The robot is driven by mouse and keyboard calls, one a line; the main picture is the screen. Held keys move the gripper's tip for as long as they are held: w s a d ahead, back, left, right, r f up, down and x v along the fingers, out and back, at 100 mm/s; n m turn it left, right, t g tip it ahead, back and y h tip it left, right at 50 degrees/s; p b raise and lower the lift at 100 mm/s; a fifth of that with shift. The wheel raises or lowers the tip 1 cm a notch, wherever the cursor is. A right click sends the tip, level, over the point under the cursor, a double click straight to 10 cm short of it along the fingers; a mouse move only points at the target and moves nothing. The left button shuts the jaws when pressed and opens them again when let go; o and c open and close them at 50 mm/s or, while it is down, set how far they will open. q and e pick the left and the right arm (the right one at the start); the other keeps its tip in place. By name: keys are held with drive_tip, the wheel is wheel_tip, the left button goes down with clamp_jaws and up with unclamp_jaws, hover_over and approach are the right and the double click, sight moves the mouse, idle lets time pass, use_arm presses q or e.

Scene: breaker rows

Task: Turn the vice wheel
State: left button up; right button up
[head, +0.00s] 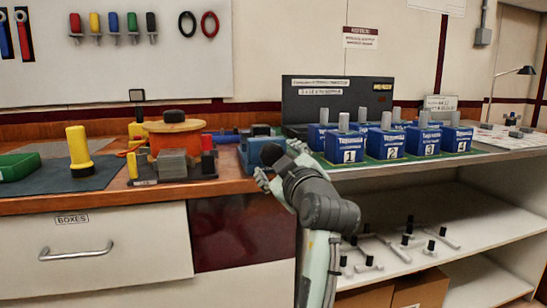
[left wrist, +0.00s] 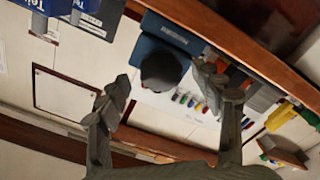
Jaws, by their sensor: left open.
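The blue vice (head: 250,150) stands at the right end of the wooden bench, beside the blue boxes. Its dark round wheel (head: 271,153) faces the front and is partly covered by my gripper. My left gripper (head: 278,166) is right in front of the vice, open. In the left wrist view, the blue vice body (left wrist: 165,38) lies behind the wheel (left wrist: 160,72). My right gripper does not show.
Several numbered blue boxes (head: 393,143) stand close to the right on a green mat. An orange reel (head: 174,134), a grey block (head: 172,163) and a yellow torch (head: 78,148) stand on the bench to the left. A shelf (head: 450,215) with metal parts lies below right.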

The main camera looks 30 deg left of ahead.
use_arm(q)
drive_tip(key=v, duration=0.3)
drive_tip(key=shift+s+d, duration=0.25)
drive_tip(key=shift+d, duration=0.05)
idle(0.3)
